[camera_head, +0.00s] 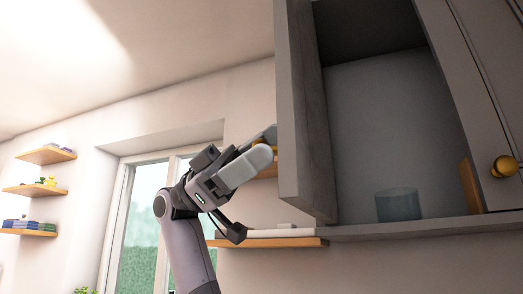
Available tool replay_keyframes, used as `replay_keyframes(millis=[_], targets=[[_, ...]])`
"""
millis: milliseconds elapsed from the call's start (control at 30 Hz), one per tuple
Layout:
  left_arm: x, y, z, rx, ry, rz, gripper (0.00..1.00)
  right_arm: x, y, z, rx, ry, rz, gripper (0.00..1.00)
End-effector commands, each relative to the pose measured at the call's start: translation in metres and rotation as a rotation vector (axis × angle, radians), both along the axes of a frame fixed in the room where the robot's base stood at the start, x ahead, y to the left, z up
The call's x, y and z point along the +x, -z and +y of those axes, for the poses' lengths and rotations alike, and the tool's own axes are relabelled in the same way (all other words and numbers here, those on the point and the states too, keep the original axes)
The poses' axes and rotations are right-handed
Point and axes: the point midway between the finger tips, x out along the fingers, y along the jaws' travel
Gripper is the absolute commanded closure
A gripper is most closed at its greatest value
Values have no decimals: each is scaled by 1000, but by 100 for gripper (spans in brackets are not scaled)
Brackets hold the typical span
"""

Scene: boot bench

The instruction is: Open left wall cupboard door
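The left wall cupboard door (304,120) is a grey panel at the upper middle of the head view. It stands swung out, seen nearly edge-on, and the cupboard's inside (390,120) is exposed to its right. My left gripper (264,142) is at the door's outer face, on its left side. A brass-coloured knob (259,142) shows partly between its two pale fingers, which appear closed around it. The fingers hide most of the knob. My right gripper is not in view.
A clear bluish glass (397,205) stands inside the cupboard. The neighbouring door (480,90) with a brass knob (504,167) is at the right. A wooden shelf (270,242) is below my gripper. A window (145,215) and small wall shelves (35,190) are at the left.

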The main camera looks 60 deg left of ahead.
Motion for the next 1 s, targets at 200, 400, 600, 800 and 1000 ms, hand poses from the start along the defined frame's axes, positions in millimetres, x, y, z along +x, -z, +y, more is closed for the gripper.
replay_keyframes(millis=[200, 400, 600, 800, 1000], targets=[[0, 1, -1, 4, 1, 3, 37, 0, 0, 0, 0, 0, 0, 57], [-3, 6, 12, 3, -1, 4, 37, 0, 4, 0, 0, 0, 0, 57], [-12, 15, 43, 1, -2, 3, 37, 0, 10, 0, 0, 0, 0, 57], [-18, 20, 63, 2, 0, 3, 37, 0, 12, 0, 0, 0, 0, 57], [-19, 20, 66, 3, 1, 2, 37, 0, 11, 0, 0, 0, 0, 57]])
